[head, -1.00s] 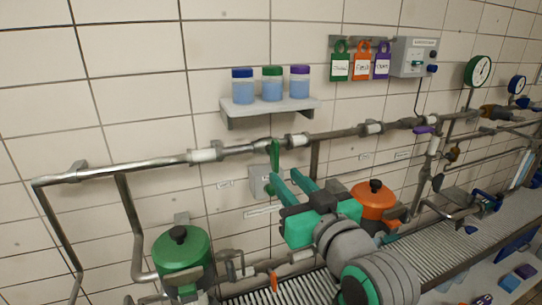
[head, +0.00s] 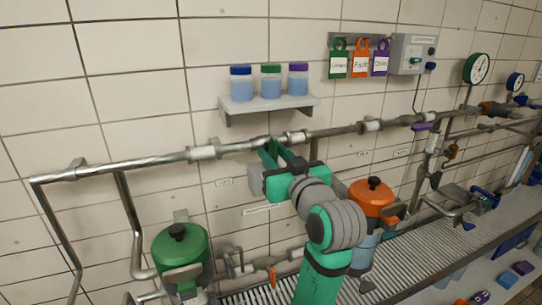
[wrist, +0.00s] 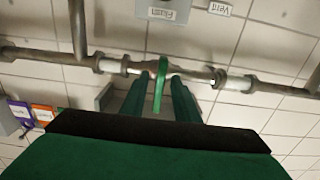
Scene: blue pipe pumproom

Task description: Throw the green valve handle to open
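The green valve handle (wrist: 160,84) is a narrow upright lever on the grey pipe along the wall. In the wrist view it stands between the two green fingers of my gripper (wrist: 158,104), with gaps showing on both sides. My gripper is open and holds nothing. In the head view my gripper (head: 278,158) is raised to the pipe below the shelf, and its fingers largely hide the handle. I cannot tell from there whether they touch it.
A shelf (head: 268,105) with three lidded jars is above the pipe. A green pot-like vessel (head: 180,248) is at lower left and an orange one (head: 372,197) is right of my arm.

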